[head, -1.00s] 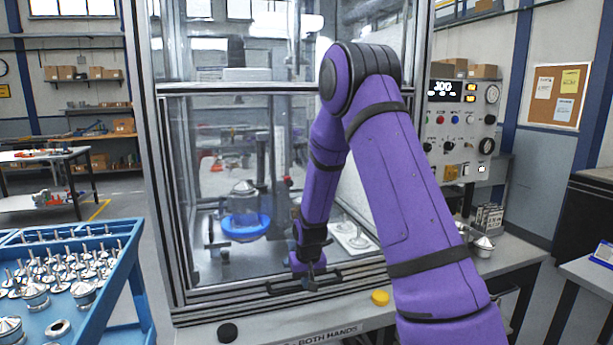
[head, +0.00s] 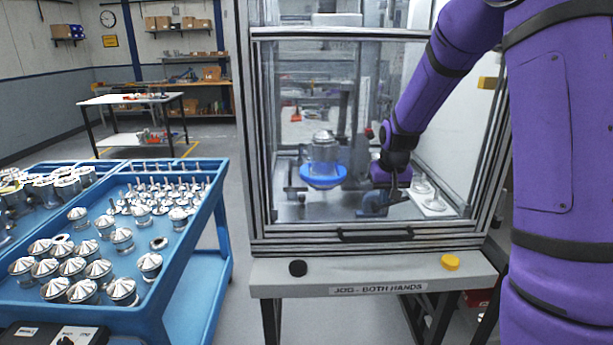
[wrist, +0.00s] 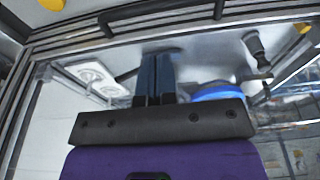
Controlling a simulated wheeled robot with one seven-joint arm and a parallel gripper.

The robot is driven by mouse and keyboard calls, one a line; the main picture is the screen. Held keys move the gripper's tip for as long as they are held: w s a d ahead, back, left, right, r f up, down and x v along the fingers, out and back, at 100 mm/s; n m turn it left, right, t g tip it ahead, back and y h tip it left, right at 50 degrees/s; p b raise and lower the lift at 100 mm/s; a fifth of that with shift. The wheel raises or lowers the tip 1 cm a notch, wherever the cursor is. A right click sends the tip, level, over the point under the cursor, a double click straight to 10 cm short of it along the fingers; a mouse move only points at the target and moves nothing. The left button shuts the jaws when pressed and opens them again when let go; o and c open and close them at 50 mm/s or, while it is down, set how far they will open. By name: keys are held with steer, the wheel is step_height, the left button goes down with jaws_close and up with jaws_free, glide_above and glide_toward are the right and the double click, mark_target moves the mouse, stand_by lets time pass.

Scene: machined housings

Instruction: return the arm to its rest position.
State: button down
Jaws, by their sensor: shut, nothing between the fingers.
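My purple arm (head: 545,130) comes down from the upper right of the head view and bends toward the glass-fronted cabinet. My gripper (head: 392,190) points down in front of the cabinet's right part, above the dark door handle (head: 375,235) and apart from it. In the wrist view the two dark blue fingers (wrist: 155,75) lie together, shut with nothing held. The front glass door (head: 300,215) appears down. Behind it a metal housing with a conical top (head: 323,148) sits on a blue round holder (head: 323,178).
A black button (head: 298,268) and a yellow button (head: 450,262) flank the label on the cabinet's front ledge (head: 350,275). A blue cart (head: 205,240) with several metal parts stands at left. Floor shows between cart and cabinet. A white plate (head: 435,203) lies inside the cabinet.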

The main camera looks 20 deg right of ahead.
steer(key=shift+r, duration=0.1)
steer(key=s+a+r+n+t, duration=0.1)
steer(key=s+a+r, duration=0.4)
steer(key=s+r, duration=0.45)
steer(key=s+a+r+n+t, duration=0.1)
steer(key=s+a+r, duration=0.4)
steer(key=s+r, duration=0.45)
steer(key=s+a+n, duration=0.1)
steer(key=s, duration=1)
steer(key=shift+s+a+f+t+y, duration=0.2)
steer(key=shift+s+a+t+y, duration=0.1)
steer(key=shift+s+a+t, duration=0.1)
